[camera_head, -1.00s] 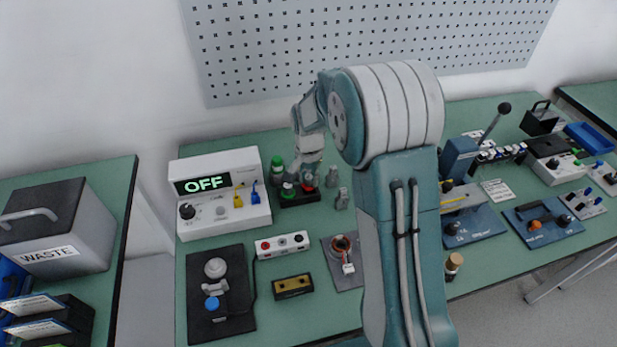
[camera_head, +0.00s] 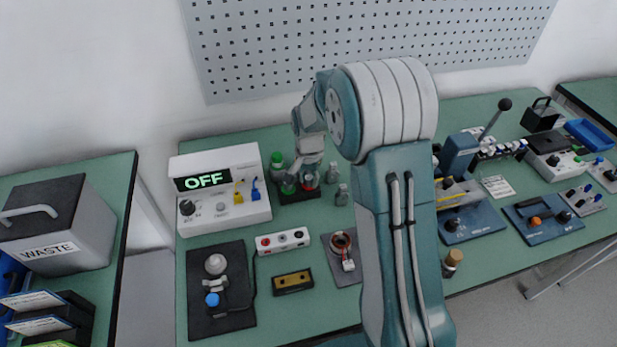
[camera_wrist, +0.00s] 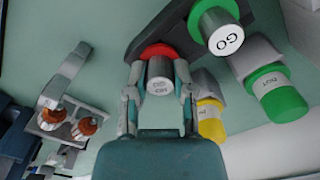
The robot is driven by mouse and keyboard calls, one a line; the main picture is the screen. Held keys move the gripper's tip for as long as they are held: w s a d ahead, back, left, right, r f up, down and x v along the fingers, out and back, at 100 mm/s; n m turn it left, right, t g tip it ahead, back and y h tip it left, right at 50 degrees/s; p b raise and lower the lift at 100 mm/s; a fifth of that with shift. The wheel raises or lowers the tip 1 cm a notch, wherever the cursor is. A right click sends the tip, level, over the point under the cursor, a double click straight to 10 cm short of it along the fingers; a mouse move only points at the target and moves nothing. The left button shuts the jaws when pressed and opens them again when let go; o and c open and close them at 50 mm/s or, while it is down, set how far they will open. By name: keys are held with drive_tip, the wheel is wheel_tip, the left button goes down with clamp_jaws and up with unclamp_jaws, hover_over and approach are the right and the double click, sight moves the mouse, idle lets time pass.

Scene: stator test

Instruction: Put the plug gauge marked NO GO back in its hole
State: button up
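The NO GO plug gauge (camera_wrist: 160,68) has a steel cylinder with its lettered end facing the wrist camera and a red collar at its far end. My gripper (camera_wrist: 159,82) has a finger on each side of the steel and looks shut on it. The red collar lies beside or over the edge of the black gauge block (camera_wrist: 176,25); I cannot tell whether the gauge sits in a hole. The GO gauge (camera_wrist: 224,36), with a green collar, stands at the block's other end. In the head view my gripper (camera_head: 309,172) is over the block (camera_head: 298,196), largely hiding the red gauge.
A green-capped bottle (camera_wrist: 277,92) and a yellow-capped one (camera_wrist: 211,120) are close by in the wrist view. A bracket with copper-coloured parts (camera_wrist: 68,117) is at left. In the head view, the OFF display unit (camera_head: 220,188) stands left of the block and small metal pieces (camera_head: 342,195) stand right.

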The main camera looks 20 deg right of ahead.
drive_tip(key=o, duration=0.5)
drive_tip(key=shift+r, duration=0.1)
wheel_tip(320, 180, up, 12)
idle(1.0)
drive_tip(key=s+r+n+t, duration=0.2)
drive_tip(key=s+r, duration=0.1)
drive_tip(key=s, duration=0.6)
drive_tip(key=s+r+n+t, duration=0.1)
drive_tip(key=s+r+n, duration=0.2)
drive_tip(key=s, duration=0.6)
drive_tip(key=s+r+n+t, duration=0.2)
drive_tip(key=s+r+n, duration=0.1)
drive_tip(key=s, duration=0.6)
drive_tip(key=shift+s+r+t, duration=0.3)
drive_tip(key=shift+r, duration=0.45)
